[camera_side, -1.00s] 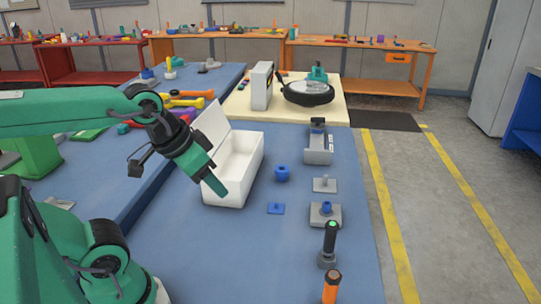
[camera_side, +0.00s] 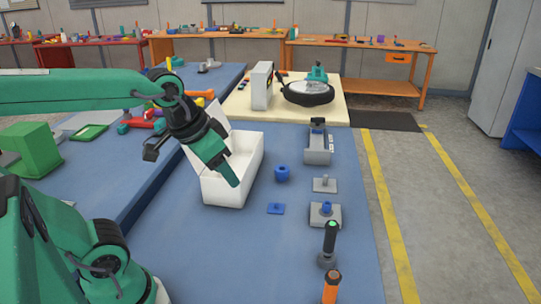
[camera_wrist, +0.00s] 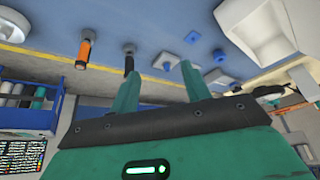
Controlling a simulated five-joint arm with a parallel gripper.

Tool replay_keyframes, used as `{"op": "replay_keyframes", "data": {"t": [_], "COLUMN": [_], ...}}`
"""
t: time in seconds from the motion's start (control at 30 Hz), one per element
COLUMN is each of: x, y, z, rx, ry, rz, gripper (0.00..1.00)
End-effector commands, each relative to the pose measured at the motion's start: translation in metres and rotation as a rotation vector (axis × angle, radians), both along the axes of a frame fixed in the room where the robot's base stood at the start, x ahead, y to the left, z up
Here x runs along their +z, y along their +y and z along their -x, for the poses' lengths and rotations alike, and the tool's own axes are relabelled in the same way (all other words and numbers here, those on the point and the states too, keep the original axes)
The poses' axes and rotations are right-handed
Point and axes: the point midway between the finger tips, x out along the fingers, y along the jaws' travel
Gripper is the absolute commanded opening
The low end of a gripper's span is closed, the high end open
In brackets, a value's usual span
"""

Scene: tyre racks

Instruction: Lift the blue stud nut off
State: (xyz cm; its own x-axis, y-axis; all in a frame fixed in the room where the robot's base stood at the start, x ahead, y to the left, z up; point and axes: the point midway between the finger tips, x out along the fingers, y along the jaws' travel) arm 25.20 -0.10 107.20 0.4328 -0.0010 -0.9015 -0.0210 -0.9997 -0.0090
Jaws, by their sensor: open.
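The blue stud nut (camera_side: 326,206) sits on a grey base block (camera_side: 337,219) at the right of the blue mat. In the wrist view the nut (camera_wrist: 167,66) is small and lies beyond my fingers. My gripper (camera_side: 235,181) hangs over the front of the white box, well left of the nut and apart from it. The wrist view shows my gripper (camera_wrist: 157,74) with its two green fingers spread and nothing between them. A grey plate with a bare upright stud (camera_side: 325,184) lies just behind the nut's block.
An open white box (camera_side: 222,193) stands below my gripper. A blue knob (camera_side: 282,173) and a flat blue plate (camera_side: 276,208) lie between box and nut.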

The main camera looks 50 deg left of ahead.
Motion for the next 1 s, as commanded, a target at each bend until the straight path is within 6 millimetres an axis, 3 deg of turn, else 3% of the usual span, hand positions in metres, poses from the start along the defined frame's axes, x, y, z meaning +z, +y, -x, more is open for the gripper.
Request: {"op": "replay_keyframes", "data": {"t": [0.5,0.77,1.0], "x": [0.010,-0.003,-0.026], "y": [-0.003,-0.005,-0.007], "z": [-0.100,-0.153,-0.200], "rx": [-0.068,-0.103,-0.137], "ry": [0.135,0.202,0.263], "rz": [-0.025,-0.035,-0.043], "gripper": [0.47,0.47,0.47]}}
